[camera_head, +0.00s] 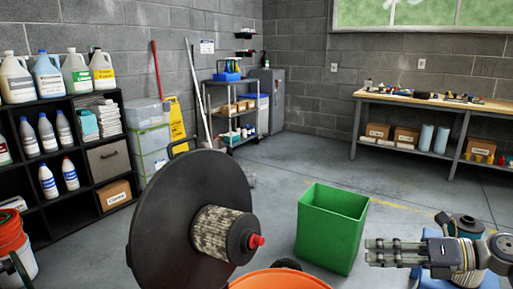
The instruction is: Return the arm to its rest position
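My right gripper (373,253) reaches in from the right edge and points left, in front of the green bin's lower right. Its fingers lie close together side by side, and I cannot make out a clear gap or anything held. My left gripper does not show. A large black disc (160,215) stands tilted at the front centre, with a grey bristly pad (216,231) and a red knob (256,241) on its face. The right gripper is well apart from it.
A green bin (325,235) stands open on the floor, with an orange rounded object (280,281) in front. A workbench (425,101) and cart (226,82) stand behind. The middle floor is clear.

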